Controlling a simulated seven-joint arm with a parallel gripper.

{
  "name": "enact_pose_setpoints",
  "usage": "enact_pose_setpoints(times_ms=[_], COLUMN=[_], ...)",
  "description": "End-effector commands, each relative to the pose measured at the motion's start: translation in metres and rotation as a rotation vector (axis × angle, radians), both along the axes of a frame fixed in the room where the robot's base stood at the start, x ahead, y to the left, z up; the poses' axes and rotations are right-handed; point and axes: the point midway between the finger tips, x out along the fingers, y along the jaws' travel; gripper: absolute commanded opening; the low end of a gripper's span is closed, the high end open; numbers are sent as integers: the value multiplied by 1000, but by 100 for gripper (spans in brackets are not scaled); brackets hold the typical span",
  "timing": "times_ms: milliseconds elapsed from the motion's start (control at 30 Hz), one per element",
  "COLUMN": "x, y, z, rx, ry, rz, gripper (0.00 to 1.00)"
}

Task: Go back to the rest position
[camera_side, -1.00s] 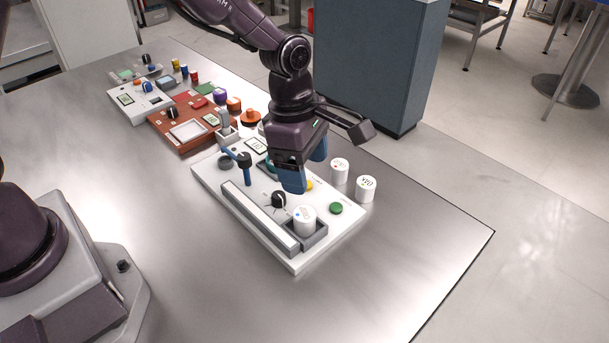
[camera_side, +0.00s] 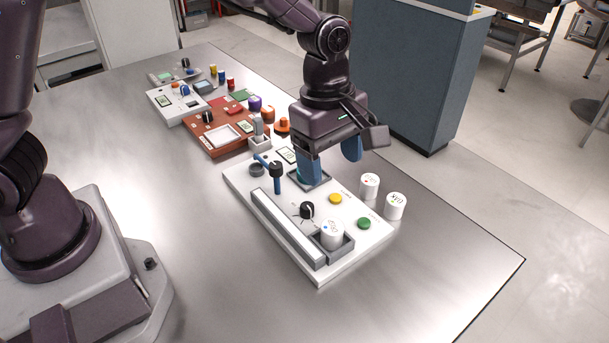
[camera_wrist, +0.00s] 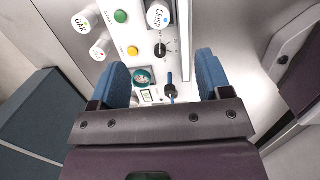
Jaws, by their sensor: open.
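My gripper (camera_side: 331,162) has blue fingers spread apart with nothing between them. It hangs above the rear part of a white control panel (camera_side: 292,213). In the wrist view my gripper (camera_wrist: 163,75) also shows open, with the panel (camera_wrist: 188,20) between and beyond its fingers. A white canister (camera_side: 331,236) sits in a grey square holder at the panel's front. In the wrist view its label reads CRISP (camera_wrist: 158,16). Two more white canisters, one (camera_side: 370,185) farther back and one (camera_side: 396,206) nearer, stand on the table beside the panel.
The panel bears a blue-handled lever (camera_side: 276,176), a black knob (camera_side: 307,210), a yellow button (camera_side: 336,199) and a green button (camera_side: 364,223). A red-brown panel (camera_side: 205,141) and another white panel (camera_side: 172,110) lie behind. The metal table (camera_side: 430,265) is clear at the front right.

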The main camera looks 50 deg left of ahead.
Motion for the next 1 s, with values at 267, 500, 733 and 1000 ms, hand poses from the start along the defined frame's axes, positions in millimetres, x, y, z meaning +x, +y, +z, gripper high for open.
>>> enact_pose_setpoints(times_ms=[267, 500, 733, 1000], x=[-54, -113, -162, -180], y=[34, 84, 120, 138], z=[38, 90, 118, 141], rx=[30, 148, 355, 496], ry=[-95, -268, -373, -452], rz=[-815, -1411, -1632, -1540], gripper=[71, 71, 71, 71])
